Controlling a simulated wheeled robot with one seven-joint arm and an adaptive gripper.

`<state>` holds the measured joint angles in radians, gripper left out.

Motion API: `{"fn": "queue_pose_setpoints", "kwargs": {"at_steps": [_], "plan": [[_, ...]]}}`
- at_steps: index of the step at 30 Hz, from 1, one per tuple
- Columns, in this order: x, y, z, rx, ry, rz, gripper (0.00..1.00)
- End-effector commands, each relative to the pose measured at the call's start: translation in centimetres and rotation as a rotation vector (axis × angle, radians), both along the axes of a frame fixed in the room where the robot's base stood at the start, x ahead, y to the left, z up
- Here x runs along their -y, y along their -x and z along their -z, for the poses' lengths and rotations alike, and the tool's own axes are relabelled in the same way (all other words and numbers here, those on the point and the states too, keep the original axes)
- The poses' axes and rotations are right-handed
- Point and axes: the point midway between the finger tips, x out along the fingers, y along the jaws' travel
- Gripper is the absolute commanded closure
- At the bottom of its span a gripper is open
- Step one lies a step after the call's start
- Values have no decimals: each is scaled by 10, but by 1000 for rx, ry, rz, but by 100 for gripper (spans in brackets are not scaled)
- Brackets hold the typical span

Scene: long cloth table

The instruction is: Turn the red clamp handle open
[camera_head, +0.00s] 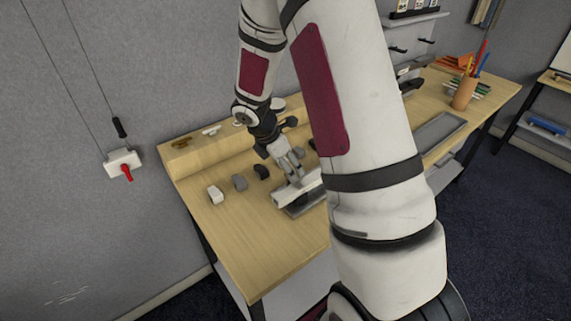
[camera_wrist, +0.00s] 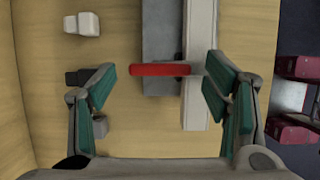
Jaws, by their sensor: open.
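The red clamp handle (camera_wrist: 160,69) shows in the wrist view as a short bar lying crosswise between my fingertips. It lies over the grey plate (camera_wrist: 158,30) and reaches the white bar (camera_wrist: 199,30) on the right. My gripper (camera_wrist: 160,78) is open, with one green-padded finger at each end of the handle; whether either finger touches it I cannot tell. In the head view my gripper (camera_head: 291,166) points down over the clamp's grey and white body (camera_head: 300,200); the red handle cannot be made out there.
A white block (camera_head: 215,194), a grey block (camera_head: 240,182) and a black block (camera_head: 262,172) stand left of the clamp. A wall box (camera_head: 115,160) with a red lever is farther left. The table's front left is clear. A pencil cup (camera_head: 464,94) stands at the right.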

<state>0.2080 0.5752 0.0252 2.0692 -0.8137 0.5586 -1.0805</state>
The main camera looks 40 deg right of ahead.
Motion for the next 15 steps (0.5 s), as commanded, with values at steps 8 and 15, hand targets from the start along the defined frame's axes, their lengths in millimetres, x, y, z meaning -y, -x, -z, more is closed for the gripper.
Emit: {"fn": "queue_pose_setpoints", "kwargs": {"at_steps": [8,15], "plan": [[0,0,0,0,0,1,46],[0,0,0,-1,0,1,78]]}}
